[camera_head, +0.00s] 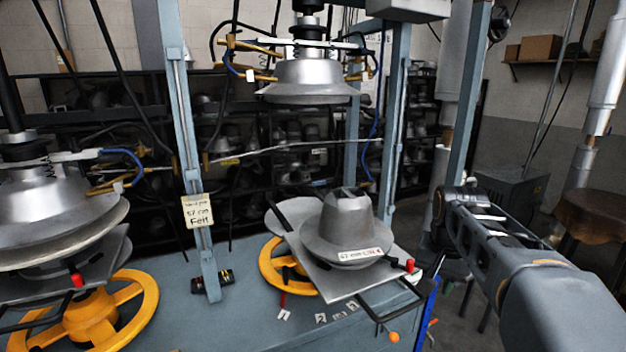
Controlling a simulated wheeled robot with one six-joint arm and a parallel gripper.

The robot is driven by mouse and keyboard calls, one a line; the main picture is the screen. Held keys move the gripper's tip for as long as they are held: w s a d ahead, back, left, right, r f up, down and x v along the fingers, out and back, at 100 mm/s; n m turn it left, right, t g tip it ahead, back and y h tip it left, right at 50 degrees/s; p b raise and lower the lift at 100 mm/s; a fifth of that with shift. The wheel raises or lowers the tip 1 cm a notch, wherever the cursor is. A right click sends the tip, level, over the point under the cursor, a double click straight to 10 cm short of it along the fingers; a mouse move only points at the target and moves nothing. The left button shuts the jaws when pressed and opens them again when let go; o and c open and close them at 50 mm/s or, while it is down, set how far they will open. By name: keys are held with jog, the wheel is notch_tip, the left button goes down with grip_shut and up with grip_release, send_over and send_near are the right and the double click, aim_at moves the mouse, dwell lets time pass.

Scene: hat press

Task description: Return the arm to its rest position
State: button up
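My arm reaches in from the lower right edge, to the right of the press. Its dark far end is beside the right-hand blue post. I cannot make out the fingers of my gripper there, nor whether they hold anything. A grey hat-shaped form (346,226) with a white label sits upright on a flat metal plate (335,283) in the middle. My arm's far end is to the right of this form and looks apart from it.
A silver upper press head (310,80) hangs raised above the form. A second press head (55,215) and a yellow wheel (140,300) stand at left. A black handle (385,312) with an orange knob juts out at front. Blue posts (185,130) frame the press.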

jog(key=s+a+f+n+t, duration=0.3)
jog(key=s+a+f+n, duration=0.3)
jog(key=s, duration=0.6)
notch_tip(320, 180, down, 3)
jog(key=shift+s+a+r, duration=0.1)
jog(key=shift+s+a, duration=0.2)
jog(key=shift+a, duration=0.65)
jog(key=shift+o, duration=0.4)
